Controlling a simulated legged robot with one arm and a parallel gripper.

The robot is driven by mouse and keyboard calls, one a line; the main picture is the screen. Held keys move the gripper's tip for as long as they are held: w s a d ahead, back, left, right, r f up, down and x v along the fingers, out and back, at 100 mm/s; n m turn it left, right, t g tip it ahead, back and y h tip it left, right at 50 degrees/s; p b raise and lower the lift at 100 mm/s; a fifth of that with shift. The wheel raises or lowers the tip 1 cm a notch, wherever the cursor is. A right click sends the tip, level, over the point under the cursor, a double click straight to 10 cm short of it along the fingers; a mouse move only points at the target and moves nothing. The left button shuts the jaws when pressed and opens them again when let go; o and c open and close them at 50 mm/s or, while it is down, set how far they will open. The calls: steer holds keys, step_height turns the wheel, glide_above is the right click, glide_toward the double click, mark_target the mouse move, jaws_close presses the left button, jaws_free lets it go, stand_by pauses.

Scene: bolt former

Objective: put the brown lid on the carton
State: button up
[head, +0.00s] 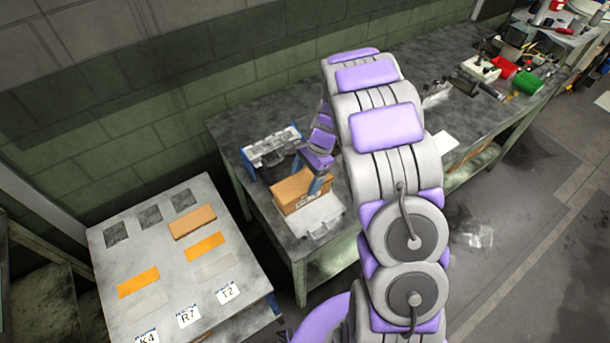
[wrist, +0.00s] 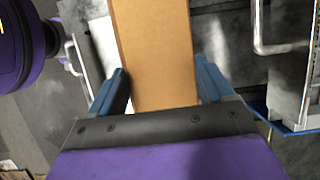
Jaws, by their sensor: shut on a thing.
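In the wrist view, a long brown piece, which I take to be the brown lid (wrist: 157,48), lies between the two blue fingers of my gripper (wrist: 160,85). My gripper is shut on it. In the head view, my gripper (head: 314,177) is over the workbench, at a brown box-like shape with pale marks on its front, which I take to be the carton (head: 291,193). The fingers hide part of it. I cannot tell the lid from the carton there, or whether they touch.
Metal fixtures (head: 270,148) stand behind the carton, and a pale metal plate (head: 318,214) lies in front on the workbench (head: 235,132). At left, a grey table (head: 120,255) bears a brown block (head: 192,222), orange pieces (head: 138,282) and labels (head: 188,316). Tools clutter the bench's far right.

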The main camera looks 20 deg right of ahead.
steer(key=shift+f, duration=0.6)
steer(key=o, duration=0.9)
steer(key=p+v, duration=0.3)
steer(key=v, duration=1.4)
steer(key=shift+w+r, duration=0.1)
steer(key=shift+r, duration=0.05)
